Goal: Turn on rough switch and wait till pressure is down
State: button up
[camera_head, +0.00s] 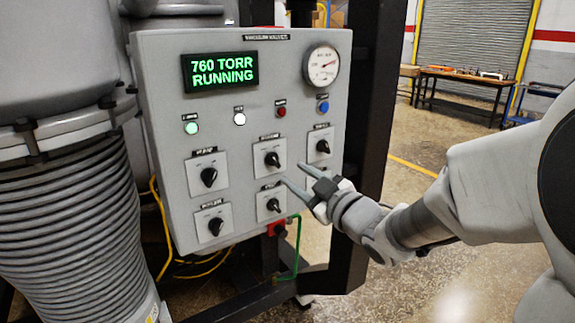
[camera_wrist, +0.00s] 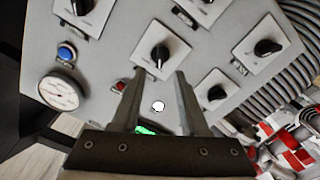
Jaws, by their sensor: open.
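The grey control panel (camera_head: 160,100) carries several black rotary switches on square plates; their labels are too small to read, so I cannot tell which is rough. The green display (camera_head: 220,70) reads "760 TORR RUNNING". My gripper (camera_head: 294,174) is open and empty in front of the panel, right of the upper middle switch (camera_head: 272,160). In the wrist view, this switch (camera_wrist: 159,53) appears just beyond and between my fingertips (camera_wrist: 155,72), apart from them. The lower middle switch (camera_head: 273,205) is below left of my gripper. The lower right switch is mostly hidden behind my gripper.
A round pressure gauge (camera_head: 322,65) sits at the panel's upper right. Green (camera_head: 191,128), white (camera_head: 239,119), red (camera_head: 281,111) and blue (camera_head: 323,106) buttons or lamps line up above the switches. A ribbed bellows (camera_head: 75,220) stands left; a dark post (camera_head: 368,120) stands right.

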aim_at(277, 162)
jog(key=x, duration=0.7)
grip_shut()
